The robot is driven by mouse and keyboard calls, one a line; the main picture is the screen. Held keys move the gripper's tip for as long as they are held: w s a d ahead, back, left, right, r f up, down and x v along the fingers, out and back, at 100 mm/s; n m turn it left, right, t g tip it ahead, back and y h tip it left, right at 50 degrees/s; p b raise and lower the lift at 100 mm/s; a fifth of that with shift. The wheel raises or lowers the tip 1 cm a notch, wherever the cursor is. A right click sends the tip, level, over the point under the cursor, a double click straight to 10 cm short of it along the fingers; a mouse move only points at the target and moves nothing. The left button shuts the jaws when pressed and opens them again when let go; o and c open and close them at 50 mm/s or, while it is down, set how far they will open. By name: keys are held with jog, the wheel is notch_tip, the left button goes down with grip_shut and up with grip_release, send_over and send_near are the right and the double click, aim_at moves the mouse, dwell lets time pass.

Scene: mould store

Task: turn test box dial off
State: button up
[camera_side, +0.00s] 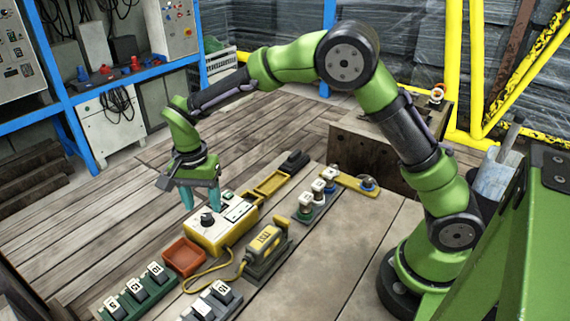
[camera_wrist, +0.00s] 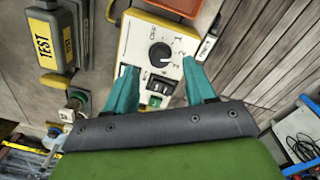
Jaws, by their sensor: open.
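The test box (camera_side: 238,226) is yellow with a pale top and stands on the bench below my gripper. Its round black dial (camera_side: 207,219) shows in the side view between the fingertips and the box's left end. In the wrist view the dial (camera_wrist: 160,54) has OFF and several numbers printed around it. A pale mark on the dial seems to face the lower right, near the 3, but it is small. My gripper (camera_side: 201,209) is open, pointing down, with teal fingers. In the wrist view its fingertips (camera_wrist: 160,68) straddle the dial's near side; I cannot tell whether they touch it.
A yellow block marked TEST (camera_side: 266,244) sits right of the box, with a yellow cable (camera_side: 212,272). An orange-red tray (camera_side: 184,257) lies in front. Labelled blocks (camera_side: 136,291) stand at front left. A yellow tray (camera_side: 272,184) lies behind.

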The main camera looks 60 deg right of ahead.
aim_at(206, 216)
jog(key=shift+f, duration=1.65)
grip_shut()
